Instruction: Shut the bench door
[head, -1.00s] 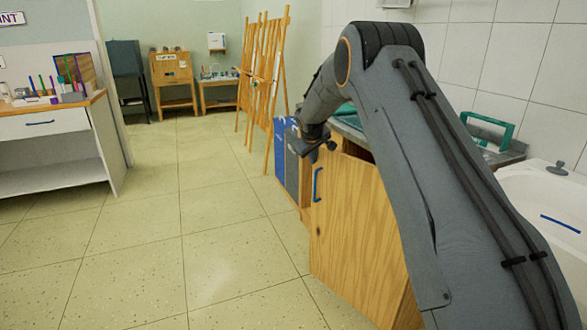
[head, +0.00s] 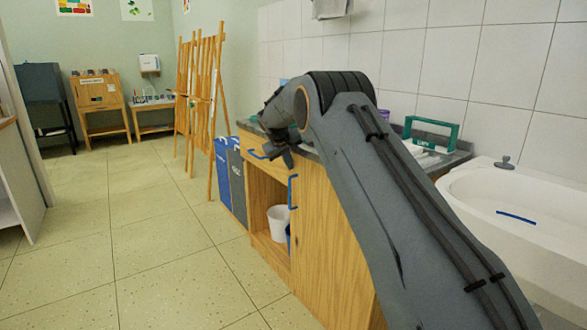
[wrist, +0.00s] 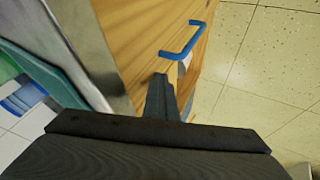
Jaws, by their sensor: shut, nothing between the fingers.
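The bench door (head: 330,240) is a wooden panel with a blue upright handle (head: 292,192). It stands open, swung out from the wooden bench, and the compartment beside it shows. My gripper (head: 283,160) is shut and empty, just above and left of the door handle, in front of the bench's drawer front (head: 262,145). My arm hides part of the door and the bench top. In the wrist view, a finger of my gripper (wrist: 162,98) is close to a wooden panel with a blue handle (wrist: 185,42). I cannot tell whether they touch.
A white bin (head: 277,224) stands inside the compartment, with something blue beside it. Blue and grey bins (head: 229,180) and wooden easels (head: 203,105) stand beyond the bench. A white sink (head: 515,205) is at the right. The floor (head: 140,230) at the left is clear.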

